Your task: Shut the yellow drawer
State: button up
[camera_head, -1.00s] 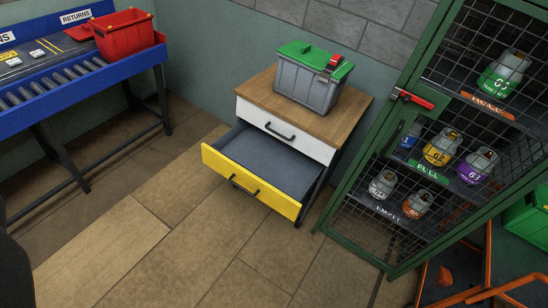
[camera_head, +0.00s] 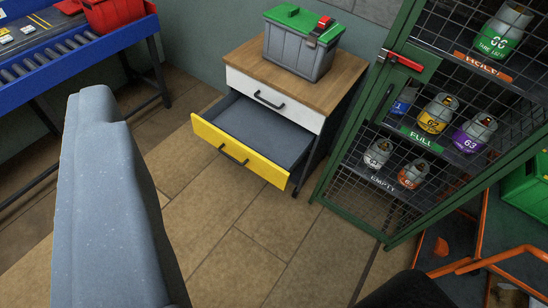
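The yellow drawer (camera_head: 240,152) is the lower drawer of a small cabinet with a wooden top (camera_head: 341,75). It stands pulled out toward the lower left, and its grey inside looks empty. A dark handle (camera_head: 233,154) is on its yellow front. The white drawer (camera_head: 272,98) above it is shut. A large grey part of my own arm or gripper rises at the left, apart from the drawer in the picture. A dark part shows at the bottom right edge. I cannot make out two fingertips, so whether my gripper is open or shut does not show.
A grey box with a green lid (camera_head: 299,47) stands on the cabinet. A green mesh cage (camera_head: 392,118) with gas bottles stands close on the right. A blue roller table (camera_head: 75,65) with a red bin (camera_head: 118,14) is at the left. The floor before the drawer is clear.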

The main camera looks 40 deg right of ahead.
aim_at(252, 135)
jog(key=z, duration=0.7)
jog(key=i, duration=1.05)
jog(key=u, duration=1.55)
jog(key=k, duration=1.3)
jog(key=z, duration=0.95)
